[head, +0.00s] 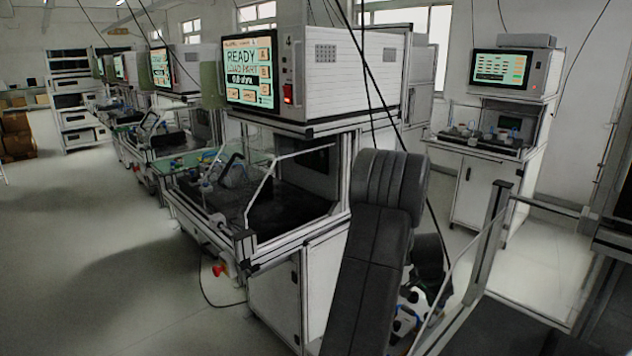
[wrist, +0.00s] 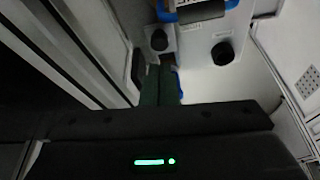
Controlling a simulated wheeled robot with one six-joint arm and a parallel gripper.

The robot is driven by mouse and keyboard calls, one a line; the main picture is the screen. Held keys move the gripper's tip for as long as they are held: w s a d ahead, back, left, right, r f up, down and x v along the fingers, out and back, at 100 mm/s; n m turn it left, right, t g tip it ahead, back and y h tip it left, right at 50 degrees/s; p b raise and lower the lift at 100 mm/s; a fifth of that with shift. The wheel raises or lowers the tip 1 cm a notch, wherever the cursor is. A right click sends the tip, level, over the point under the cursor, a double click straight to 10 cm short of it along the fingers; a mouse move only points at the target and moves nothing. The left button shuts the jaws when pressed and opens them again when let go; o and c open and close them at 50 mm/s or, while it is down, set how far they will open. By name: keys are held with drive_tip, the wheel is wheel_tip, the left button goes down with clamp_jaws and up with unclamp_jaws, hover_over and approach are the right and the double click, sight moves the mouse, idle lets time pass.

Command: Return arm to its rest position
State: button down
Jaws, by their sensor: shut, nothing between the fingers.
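My arm (head: 378,225) rises in the lower middle of the head view, its dark padded links folded upward and then down on the right. The fingers of my gripper are not clearly visible there. In the wrist view my gripper (wrist: 160,70) shows two dark green fingers side by side, shut with nothing between them. Beyond the fingertips is a pale surface with blue edging and two round black knobs (wrist: 222,53); I cannot tell what it belongs to.
A test station (head: 262,190) with a lit screen reading READY LOAD PART (head: 250,70) stands left of my arm. Another station (head: 490,140) stands at the back right. More stations line up at the back left. Open floor (head: 110,260) lies at the left.

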drive_tip(key=b+x, duration=0.1)
drive_tip(key=x, duration=0.3)
drive_tip(key=shift+s+a, duration=0.1)
drive_tip(key=shift+w+d+r+p, duration=0.2)
drive_tip(key=shift+w+d+p, duration=0.15)
drive_tip(key=shift+p, duration=0.25)
drive_tip(key=shift+w+d+p, duration=0.3)
drive_tip(key=shift+d+p, duration=0.1)
drive_tip(key=shift+p, duration=0.25)
drive_tip(key=shift+d+f, duration=0.1)
drive_tip(key=shift+f, duration=0.05)
